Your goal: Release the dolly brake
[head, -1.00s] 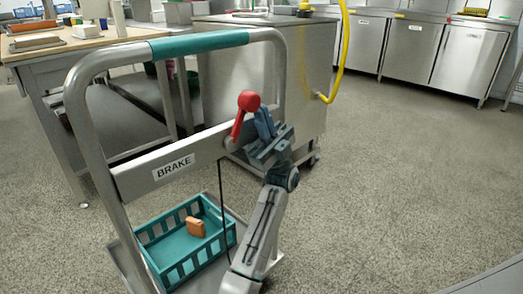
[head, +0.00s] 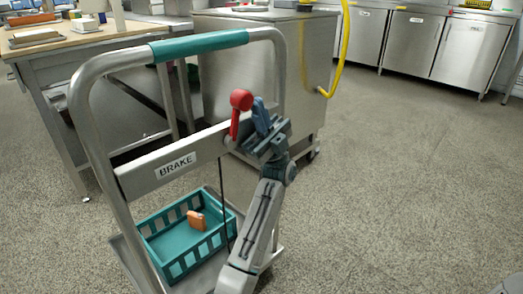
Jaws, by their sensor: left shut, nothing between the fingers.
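The brake lever (head: 235,124) is red with a round red knob (head: 241,99) on top. It stands nearly upright at the right part of the dolly's grey crossbar, beside the BRAKE label (head: 176,165). My left gripper (head: 261,116), with blue fingers, is shut and empty just right of the lever. Its fingers are close beside the lever below the knob; whether they touch it I cannot tell. The dolly (head: 91,125) has a steel frame and a teal handle grip (head: 200,45). My right gripper is out of view.
A teal crate (head: 186,268) with an orange item (head: 197,220) sits on the dolly's deck. A steel cabinet (head: 305,80) with a yellow hose (head: 343,60) stands behind. A worktable (head: 85,48) is at left. The floor (head: 400,180) at right is clear.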

